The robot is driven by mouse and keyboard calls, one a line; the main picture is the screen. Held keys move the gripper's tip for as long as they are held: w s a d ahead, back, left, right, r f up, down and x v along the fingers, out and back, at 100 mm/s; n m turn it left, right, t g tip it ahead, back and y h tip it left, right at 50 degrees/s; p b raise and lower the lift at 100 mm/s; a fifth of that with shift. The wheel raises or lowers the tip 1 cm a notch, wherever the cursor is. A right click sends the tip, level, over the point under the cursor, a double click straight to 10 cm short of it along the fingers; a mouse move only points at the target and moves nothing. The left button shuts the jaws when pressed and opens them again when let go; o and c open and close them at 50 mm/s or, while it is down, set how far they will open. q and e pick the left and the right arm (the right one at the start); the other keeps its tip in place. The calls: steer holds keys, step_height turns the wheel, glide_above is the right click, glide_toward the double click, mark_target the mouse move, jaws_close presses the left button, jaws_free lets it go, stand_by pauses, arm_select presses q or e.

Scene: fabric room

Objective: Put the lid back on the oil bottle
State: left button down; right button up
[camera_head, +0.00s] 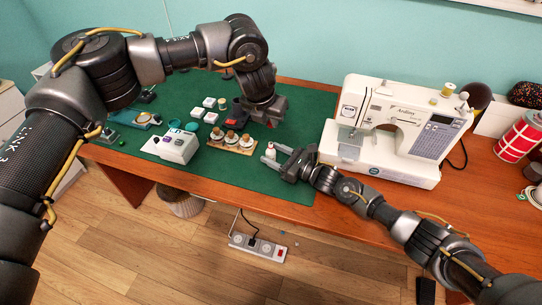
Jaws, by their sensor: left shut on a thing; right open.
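A small white bottle (270,151), which I take to be the oil bottle, stands upright on the green mat (225,176), left of the sewing machine. My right gripper (270,156) is open, with its fingers reaching left close around the bottle; I cannot tell whether they touch it. My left gripper (270,121) points down above the mat, behind the bottle and apart from it. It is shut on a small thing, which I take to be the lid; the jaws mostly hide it.
A white sewing machine (385,150) stands close to the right gripper. A wooden holder (218,141) with spools, a white box (177,147) and several small white pieces lie to the left. The mat's front is clear.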

jaws_close()
arm_select(q)
glide_above(269, 152)
steer(key=shift+f, duration=2.45)
steer(key=shift+f, duration=0.15)
steer(key=shift+f, duration=0.75)
steer(key=shift+f, duration=0.6)
